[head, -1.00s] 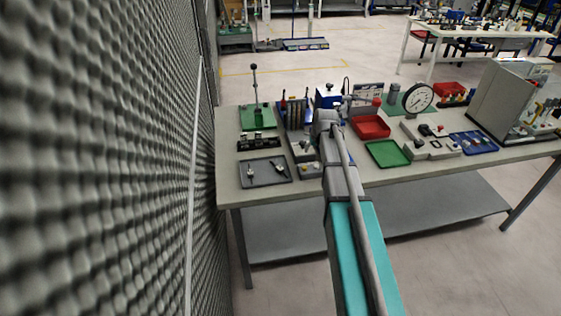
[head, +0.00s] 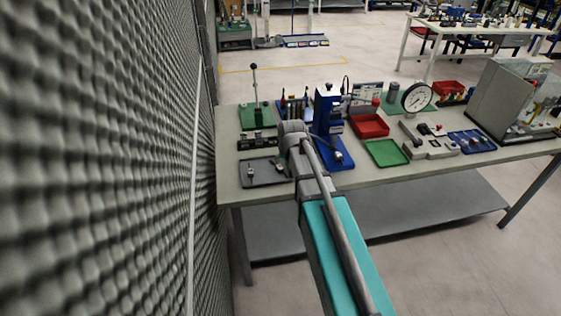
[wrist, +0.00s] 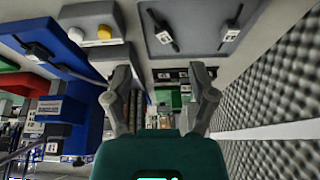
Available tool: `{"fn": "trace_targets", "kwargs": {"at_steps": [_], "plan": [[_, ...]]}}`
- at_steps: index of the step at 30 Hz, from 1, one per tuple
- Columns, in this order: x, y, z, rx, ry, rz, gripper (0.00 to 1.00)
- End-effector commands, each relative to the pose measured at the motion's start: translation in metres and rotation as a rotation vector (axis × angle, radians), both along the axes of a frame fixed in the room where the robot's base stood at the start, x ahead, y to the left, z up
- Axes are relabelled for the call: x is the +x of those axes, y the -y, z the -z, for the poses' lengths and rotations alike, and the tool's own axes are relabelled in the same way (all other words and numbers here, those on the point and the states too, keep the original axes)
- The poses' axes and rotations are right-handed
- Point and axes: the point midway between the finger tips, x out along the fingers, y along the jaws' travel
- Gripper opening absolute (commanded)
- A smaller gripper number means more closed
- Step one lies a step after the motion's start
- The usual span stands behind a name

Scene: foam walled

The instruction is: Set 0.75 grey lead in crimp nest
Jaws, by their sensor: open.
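Two short leads lie apart on a grey tray (head: 246,174) at the left front of the table. In the wrist view, one lead (wrist: 164,34) and another lead (wrist: 231,30), each with a pale tag, lie on the tray (wrist: 190,48). The tags are too small to read, so I cannot tell which is the 0.75 grey one. A blue press (head: 327,112) on a blue base stands right of my arm; its base (wrist: 67,58) shows at the wrist view's left. I cannot make out the crimp nest clearly. My gripper (wrist: 160,84) is open and empty, apart from the leads.
A grey box with white and yellow buttons (wrist: 92,20) is beside the tray. A red bin (head: 369,126), green tray (head: 386,152) and dial gauge (head: 417,97) stand to the right. A grey foam wall (head: 110,150) rises close on the left.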

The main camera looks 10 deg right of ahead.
Motion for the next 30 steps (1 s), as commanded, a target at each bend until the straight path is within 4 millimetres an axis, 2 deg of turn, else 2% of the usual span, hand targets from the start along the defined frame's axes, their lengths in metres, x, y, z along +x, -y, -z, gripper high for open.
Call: {"fn": "trace_targets", "kwargs": {"at_steps": [3,9,30], "plan": [[-0.009,-0.011,-0.003,0.001,0.001,-0.001,0.73],[-0.015,-0.021,-0.004,0.001,0.002,0.0,0.73],[-0.016,-0.023,-0.004,0.001,0.002,0.0,0.73]]}}
